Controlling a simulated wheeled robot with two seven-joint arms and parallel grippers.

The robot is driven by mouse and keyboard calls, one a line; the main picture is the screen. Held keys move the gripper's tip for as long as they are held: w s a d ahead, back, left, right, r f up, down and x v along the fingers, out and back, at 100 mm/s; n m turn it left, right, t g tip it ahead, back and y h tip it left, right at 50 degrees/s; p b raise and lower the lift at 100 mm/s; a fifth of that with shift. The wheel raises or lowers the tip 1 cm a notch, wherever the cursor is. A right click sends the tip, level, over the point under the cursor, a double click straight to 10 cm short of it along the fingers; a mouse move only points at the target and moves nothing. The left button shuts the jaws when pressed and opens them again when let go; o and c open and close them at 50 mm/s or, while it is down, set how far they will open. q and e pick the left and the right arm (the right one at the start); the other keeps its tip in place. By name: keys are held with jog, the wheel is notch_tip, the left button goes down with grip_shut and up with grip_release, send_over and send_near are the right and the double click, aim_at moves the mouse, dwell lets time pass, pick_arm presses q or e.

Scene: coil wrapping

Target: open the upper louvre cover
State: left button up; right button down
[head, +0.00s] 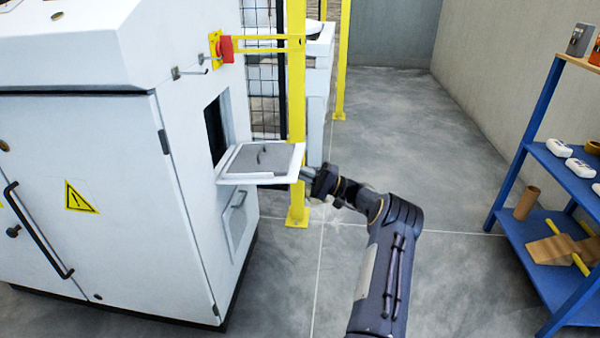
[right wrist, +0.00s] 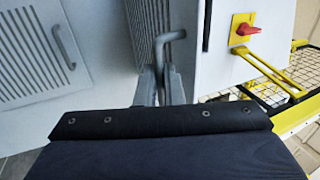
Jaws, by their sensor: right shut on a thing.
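The upper louvre cover (head: 262,160) stands swung out from the white cabinet's side, roughly level, with a dark opening (head: 215,130) behind it. A short dark curved piece shows on its grey upper face. My right gripper (head: 306,173) is at the cover's outer edge, its fingertips partly hidden by the cover. In the right wrist view, my right gripper (right wrist: 166,85) is shut on a grey bent handle (right wrist: 168,38); how the handle joins the cover is not clear. The lower louvre cover (head: 239,222) is closed. My left gripper is not in view.
A red switch (head: 225,48) on a yellow plate sits above the opening. A yellow post (head: 297,110) and mesh fence stand close behind the cover. A blue shelf (head: 535,150) with several goods stands at right. The floor between is clear.

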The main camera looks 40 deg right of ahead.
jog(key=shift+w+a+r, duration=0.1)
jog(key=shift+w+a, duration=0.2)
jog(key=c, duration=1.6)
grip_release()
jog(key=shift+w+a, duration=0.1)
jog(key=shift+w, duration=0.05)
jog(key=shift+o, duration=0.2)
jog(key=p+v, duration=0.2)
jog(key=v, duration=0.6)
